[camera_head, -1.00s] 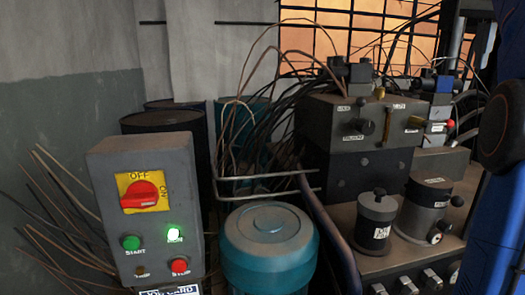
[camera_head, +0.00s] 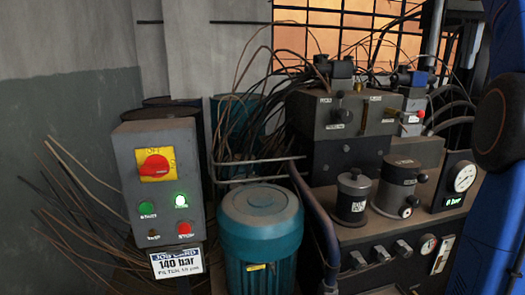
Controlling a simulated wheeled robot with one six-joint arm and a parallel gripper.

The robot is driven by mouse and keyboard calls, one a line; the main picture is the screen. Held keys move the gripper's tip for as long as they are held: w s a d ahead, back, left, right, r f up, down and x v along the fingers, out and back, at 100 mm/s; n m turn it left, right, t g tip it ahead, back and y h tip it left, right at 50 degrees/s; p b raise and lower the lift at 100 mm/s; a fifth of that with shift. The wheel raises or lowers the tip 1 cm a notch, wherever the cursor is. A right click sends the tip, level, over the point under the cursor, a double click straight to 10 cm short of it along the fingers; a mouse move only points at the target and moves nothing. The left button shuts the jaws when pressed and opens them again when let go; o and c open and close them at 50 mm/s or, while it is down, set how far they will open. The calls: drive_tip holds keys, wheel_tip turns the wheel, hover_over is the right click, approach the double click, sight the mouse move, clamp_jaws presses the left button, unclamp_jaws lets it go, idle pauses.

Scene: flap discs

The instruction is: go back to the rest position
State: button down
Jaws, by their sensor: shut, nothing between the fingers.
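My gripper is out of the picture. Only a blue length of my arm, with a dark round joint, shows along the right edge. A grey control box (camera_head: 190,152) stands at the left. It carries a red rotary switch (camera_head: 155,168) on a yellow plate, a green START button (camera_head: 146,208), a lit green lamp (camera_head: 181,201) and a red STOP button (camera_head: 185,228). A job card (camera_head: 176,263) below it reads 140 bar.
A teal motor (camera_head: 260,235) stands in the middle, beside a curved pipe (camera_head: 318,215). A grey valve block (camera_head: 340,115) and two cylinders (camera_head: 352,200) sit on the bench at right. A pressure gauge (camera_head: 464,177) has a green display below it. Loose wires spread at left.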

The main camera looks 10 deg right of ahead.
drive_tip(key=s+a+f+n+t+y, duration=0.1)
drive_tip(key=s+a+f+n, duration=0.3)
drive_tip(key=a+f, duration=0.55)
drive_tip(key=s+a+f+n, duration=0.4)
drive_tip(key=a+f, duration=0.5)
drive_tip(key=a, duration=0.2)
drive_tip(key=s+a+f+n, duration=0.2)
drive_tip(key=s+a+f, duration=0.2)
drive_tip(key=f, duration=0.6)
drive_tip(key=s+a+f+n+y, duration=0.1)
drive_tip(key=s+a+f+n, duration=0.2)
drive_tip(key=s+f, duration=0.4)
drive_tip(key=s+a+f+n+t+y, duration=0.1)
drive_tip(key=s+a+f, duration=0.4)
drive_tip(key=f, duration=0.8)
drive_tip(key=shift+s+f+n, duration=0.3)
drive_tip(key=shift+s+n, duration=0.4)
